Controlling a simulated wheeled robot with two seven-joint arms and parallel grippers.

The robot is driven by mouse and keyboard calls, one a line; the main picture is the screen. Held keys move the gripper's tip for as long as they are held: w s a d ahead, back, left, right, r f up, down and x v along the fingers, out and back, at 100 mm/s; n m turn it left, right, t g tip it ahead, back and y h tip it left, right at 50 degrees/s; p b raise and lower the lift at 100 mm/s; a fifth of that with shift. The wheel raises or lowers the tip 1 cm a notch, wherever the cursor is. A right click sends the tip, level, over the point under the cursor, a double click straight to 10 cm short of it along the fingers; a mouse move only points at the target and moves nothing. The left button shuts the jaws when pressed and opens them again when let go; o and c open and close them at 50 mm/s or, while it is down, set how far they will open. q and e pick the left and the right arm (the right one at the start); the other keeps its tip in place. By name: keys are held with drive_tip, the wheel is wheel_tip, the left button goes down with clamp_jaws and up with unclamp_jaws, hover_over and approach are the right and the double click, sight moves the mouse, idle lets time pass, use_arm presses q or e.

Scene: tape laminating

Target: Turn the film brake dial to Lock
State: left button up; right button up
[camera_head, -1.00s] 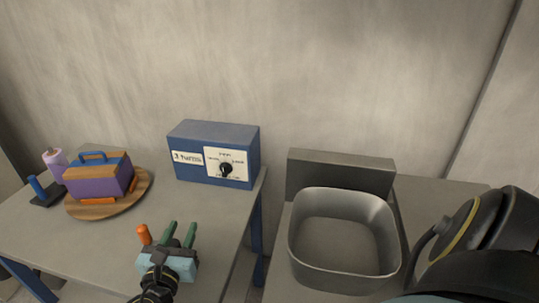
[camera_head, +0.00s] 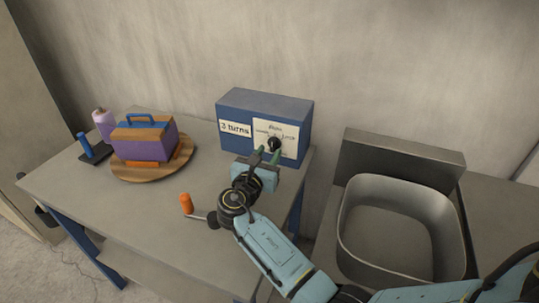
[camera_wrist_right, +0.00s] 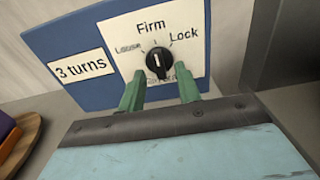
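The film brake dial (camera_head: 274,144) is a round black knob on a white panel of a blue box (camera_head: 235,107). In the right wrist view the dial (camera_wrist_right: 158,61) has a white line across it that stands nearly vertical. Around it are the labels Loose at left, Firm at top and Lock at right; the lower label is partly hidden and unreadable. My right gripper (camera_head: 266,156) is in front of the dial. Its green fingers (camera_wrist_right: 160,88) are apart, low on either side of the knob, with nothing visibly clamped. My left gripper is not in view.
A purple and wooden case (camera_head: 145,141) with a blue handle sits on a round wooden board (camera_head: 185,160) at left. An orange-handled crank (camera_head: 186,203) is beside my arm. A grey bin (camera_head: 350,235) stands at right.

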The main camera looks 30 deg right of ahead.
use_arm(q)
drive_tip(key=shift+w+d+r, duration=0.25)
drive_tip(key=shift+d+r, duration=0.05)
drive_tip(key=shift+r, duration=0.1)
use_arm(e)
drive_tip(key=shift+x, duration=0.8)
clamp_jaws()
